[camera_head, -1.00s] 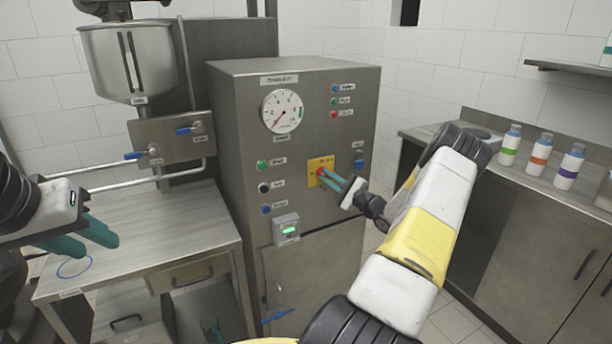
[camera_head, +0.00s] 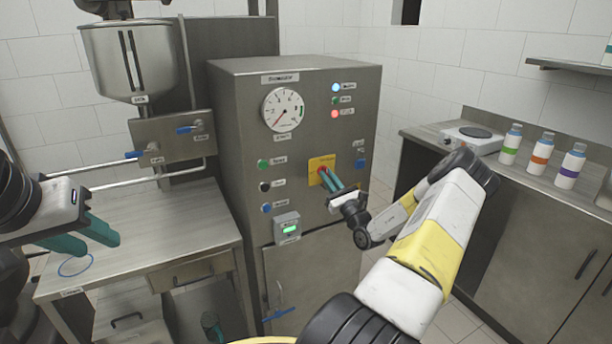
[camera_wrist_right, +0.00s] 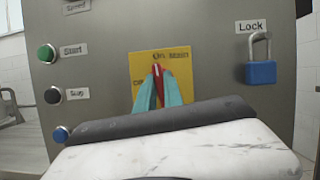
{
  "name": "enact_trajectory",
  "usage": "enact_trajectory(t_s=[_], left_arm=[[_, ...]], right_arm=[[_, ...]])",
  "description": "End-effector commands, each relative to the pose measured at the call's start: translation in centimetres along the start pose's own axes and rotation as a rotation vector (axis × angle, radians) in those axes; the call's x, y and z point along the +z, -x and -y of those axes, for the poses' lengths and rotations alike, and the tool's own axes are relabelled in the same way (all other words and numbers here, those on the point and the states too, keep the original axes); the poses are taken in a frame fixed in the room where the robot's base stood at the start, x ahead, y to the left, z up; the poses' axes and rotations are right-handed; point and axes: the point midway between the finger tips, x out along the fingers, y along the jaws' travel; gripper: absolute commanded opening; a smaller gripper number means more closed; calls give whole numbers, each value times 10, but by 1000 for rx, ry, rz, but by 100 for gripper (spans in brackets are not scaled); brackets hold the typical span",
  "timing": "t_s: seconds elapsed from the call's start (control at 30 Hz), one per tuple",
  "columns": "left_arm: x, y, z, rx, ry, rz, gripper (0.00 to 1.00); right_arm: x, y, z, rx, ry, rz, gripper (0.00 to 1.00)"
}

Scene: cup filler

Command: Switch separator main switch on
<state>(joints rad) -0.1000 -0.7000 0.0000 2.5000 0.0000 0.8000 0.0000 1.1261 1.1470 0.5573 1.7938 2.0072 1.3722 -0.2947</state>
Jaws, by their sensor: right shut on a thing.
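The separator cabinet (camera_head: 235,150) stands in the middle of the head view. Its main switch is a red knob on a yellow plate (camera_head: 314,166). In the right wrist view the red knob (camera_wrist_right: 157,73) points roughly upward on the yellow plate (camera_wrist_right: 176,58). My right gripper (camera_head: 324,172) is shut on this knob, with one teal finger on each side of it. The fingers hide part of the knob. My left gripper (camera_head: 101,244) is open and empty above the table at the left.
A blue padlock (camera_wrist_right: 262,71) hangs right of the switch. Start (camera_wrist_right: 47,54) and stop (camera_wrist_right: 53,95) buttons are at its left. A blue lamp (camera_head: 336,88) and a red lamp (camera_head: 336,113) glow on the cabinet. Several bottles (camera_head: 540,155) stand on the right counter.

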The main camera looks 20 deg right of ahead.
Motion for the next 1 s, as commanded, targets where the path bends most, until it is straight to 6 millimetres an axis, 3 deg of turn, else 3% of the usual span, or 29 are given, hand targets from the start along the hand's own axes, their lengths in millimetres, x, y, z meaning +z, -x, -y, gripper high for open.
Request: enact_trajectory(t_s=[0.3, 0.83, 0.87, 0.9, 0.97, 1.0], left_arm=[[0, 0, 0, 0, 0, 0, 36], [0, 0, 0, 0, 0, 0, 36], [0, 0, 0, 0, 0, 0, 36], [0, 0, 0, 0, 0, 0, 36], [0, 0, 0, 0, 0, 0, 36], [0, 0, 0, 0, 0, 0, 36]], right_arm=[[-1, 1, -1, -45, -108, -3, 0], [-1, 1, -1, -53, -128, -3, 0], [-1, 1, -1, -53, -128, -3, 16], [-1, 1, -1, -53, -127, -3, 24], [-1, 1, -1, -53, -127, -2, 34], [-1, 1, -1, -53, -127, -2, 34]])
